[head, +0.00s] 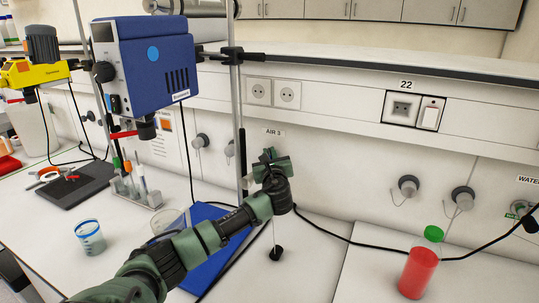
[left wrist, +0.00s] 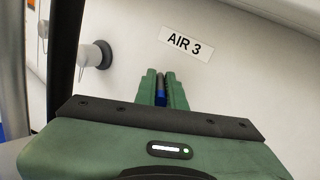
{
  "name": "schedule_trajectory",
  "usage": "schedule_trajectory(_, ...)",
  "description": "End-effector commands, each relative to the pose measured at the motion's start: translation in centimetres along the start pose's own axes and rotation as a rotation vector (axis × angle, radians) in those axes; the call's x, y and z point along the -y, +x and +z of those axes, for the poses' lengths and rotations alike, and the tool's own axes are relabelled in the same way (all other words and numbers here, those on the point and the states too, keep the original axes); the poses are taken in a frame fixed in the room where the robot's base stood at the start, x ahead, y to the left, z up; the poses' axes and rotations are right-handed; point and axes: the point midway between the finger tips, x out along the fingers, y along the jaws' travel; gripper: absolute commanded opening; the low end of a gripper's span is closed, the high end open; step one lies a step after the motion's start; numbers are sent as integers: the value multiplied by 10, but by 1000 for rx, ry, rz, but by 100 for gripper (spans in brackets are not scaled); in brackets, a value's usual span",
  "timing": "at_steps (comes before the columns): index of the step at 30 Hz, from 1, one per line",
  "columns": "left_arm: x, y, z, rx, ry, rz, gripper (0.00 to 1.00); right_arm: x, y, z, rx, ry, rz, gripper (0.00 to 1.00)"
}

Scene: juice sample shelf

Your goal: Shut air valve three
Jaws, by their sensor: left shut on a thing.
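The AIR 3 label (head: 273,132) is on the white wall panel. It also shows in the left wrist view (left wrist: 185,43). My left gripper (head: 271,160) is just below the label, at the panel. In the left wrist view its green fingers (left wrist: 161,90) are shut on a narrow blue part (left wrist: 160,88), which looks like the handle of air valve three. The rest of the valve is hidden behind the gripper, so its setting cannot be told. My right gripper is not in view.
Grey knobs (head: 408,185) and (head: 462,197) stick out of the panel at right, more at left. A red bottle with a green cap (head: 419,268) stands at front right. A blue stirrer unit (head: 158,68) on a rod and a tube rack (head: 137,190) are left.

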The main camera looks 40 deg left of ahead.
Motion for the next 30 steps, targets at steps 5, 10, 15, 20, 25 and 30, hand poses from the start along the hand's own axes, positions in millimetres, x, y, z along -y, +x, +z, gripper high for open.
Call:
schedule_trajectory(5,0,0,0,0,0,0,0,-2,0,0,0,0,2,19)
schedule_trajectory(10,0,0,0,0,0,3,0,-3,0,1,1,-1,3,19)
schedule_trajectory(15,1,1,0,6,-2,34,0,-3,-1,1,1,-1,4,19)
schedule_trajectory(20,4,1,-1,19,-4,108,0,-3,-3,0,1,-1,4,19)
schedule_trajectory(25,8,2,-2,44,-4,235,0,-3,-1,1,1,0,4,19)
schedule_trajectory(30,9,2,-4,75,-3,388,0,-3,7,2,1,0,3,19)
